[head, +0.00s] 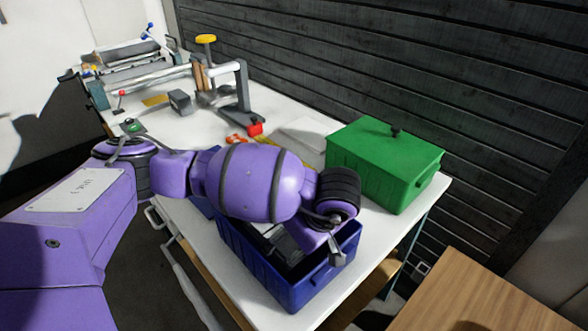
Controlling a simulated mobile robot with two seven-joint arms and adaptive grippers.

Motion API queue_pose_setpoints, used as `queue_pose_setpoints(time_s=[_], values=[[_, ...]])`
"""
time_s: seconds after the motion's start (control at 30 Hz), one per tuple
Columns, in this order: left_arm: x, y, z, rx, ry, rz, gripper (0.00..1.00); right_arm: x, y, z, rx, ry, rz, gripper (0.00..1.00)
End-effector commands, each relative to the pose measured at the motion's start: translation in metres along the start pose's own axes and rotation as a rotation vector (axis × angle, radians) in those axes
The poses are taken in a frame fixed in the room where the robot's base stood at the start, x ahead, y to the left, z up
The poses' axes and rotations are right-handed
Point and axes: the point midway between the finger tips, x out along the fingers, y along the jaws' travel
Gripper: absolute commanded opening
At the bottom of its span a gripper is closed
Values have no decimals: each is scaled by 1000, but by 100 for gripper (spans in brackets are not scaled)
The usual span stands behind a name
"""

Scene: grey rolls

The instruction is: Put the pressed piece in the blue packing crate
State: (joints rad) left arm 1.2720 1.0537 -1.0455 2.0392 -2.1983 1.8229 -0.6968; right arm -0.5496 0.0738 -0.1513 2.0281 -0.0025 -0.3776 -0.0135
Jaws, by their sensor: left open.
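The blue packing crate (328,284) stands at the near end of the white bench. My left arm reaches across it from the left and hides much of its opening. My left gripper (331,257) is open at the crate's right part, with a grey finger showing near the rim. Something grey shows inside the crate under my arm, partly hidden; I cannot tell whether it is the pressed piece. I cannot make out the pressed piece for certain elsewhere. My right gripper is not in view.
A closed green box (372,166) stands at the bench's right corner. A press with a yellow knob (206,39) stands farther back, with a roller machine (135,70) behind. A wooden table (490,300) is at lower right. A dark slatted wall backs the bench.

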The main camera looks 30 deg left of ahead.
Motion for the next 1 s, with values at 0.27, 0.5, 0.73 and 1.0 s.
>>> queue_pose_setpoints(time_s=[0.27,0.5,0.73,1.0], values=[[-6,1,-2,-1,1,3,87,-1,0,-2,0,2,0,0],[-48,2,-2,0,0,7,87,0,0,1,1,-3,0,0],[-96,2,-1,1,0,7,87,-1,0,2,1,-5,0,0],[-123,1,-2,0,0,3,87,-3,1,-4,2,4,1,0]])
